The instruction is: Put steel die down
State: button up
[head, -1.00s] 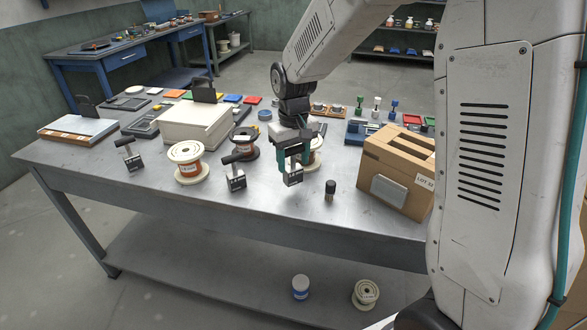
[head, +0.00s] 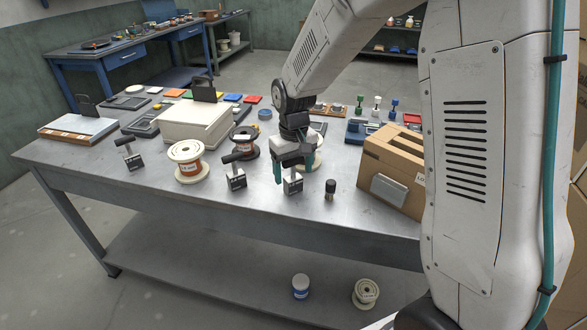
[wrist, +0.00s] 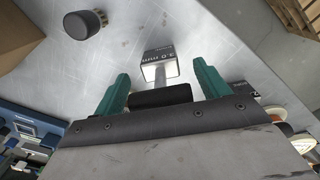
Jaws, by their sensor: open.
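The steel die (head: 293,186) is a small block with a dark labelled face and a black handle. It stands upright on the grey workbench (head: 250,212) near the front edge. My gripper (head: 293,170) is open above it, with one teal finger on each side of the handle. In the wrist view the die (wrist: 160,67) lies between the open fingers of my gripper (wrist: 161,74). The black handle (wrist: 160,96) shows between them with gaps at both sides.
Two similar dies (head: 235,180) (head: 131,158) stand to the left, with a copper spool (head: 187,162) between them. A dark-capped cylinder (head: 330,189) stands just right of my gripper. A cardboard box (head: 392,165) is farther right. Another spool (head: 318,160) is close behind my gripper.

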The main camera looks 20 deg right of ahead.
notch_tip(320, 180, up, 12)
jog(key=shift+f, duration=0.15)
jog(key=shift+s+r, duration=0.15)
jog(key=shift+r, duration=0.3)
jog(key=s+d+r+m, duration=0.1)
jog(key=s+r, duration=0.1)
jog(key=s, duration=1.3)
jog(key=s+d+r+t, duration=0.1)
jog(key=s+d+r, duration=0.1)
jog(key=s, duration=1.3)
jog(key=shift+m, duration=0.4)
jog(key=shift+r, duration=0.1)
